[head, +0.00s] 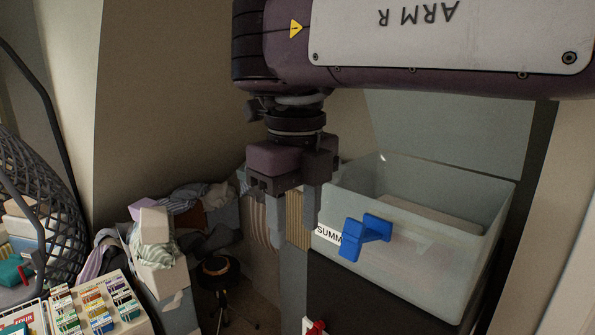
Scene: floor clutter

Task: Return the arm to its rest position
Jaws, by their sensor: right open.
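My right arm (440,40), marked "ARM R", reaches in across the top right of the head view. Its gripper (292,222) hangs from the wrist near the middle, fingers pointing down. The two fingers are apart, with nothing seen between them. The gripper is just left of a translucent bin, overlapping its left edge in the picture; I cannot tell whether they touch. My left gripper is not in view.
The translucent bin (455,265) has a blue latch (366,234) and a "SUMM" label. Boxes (153,240) and piled clothes (190,200) stand left, with a small black stool (216,266). A hanging wicker chair (40,185) and a game board (100,305) are at far left.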

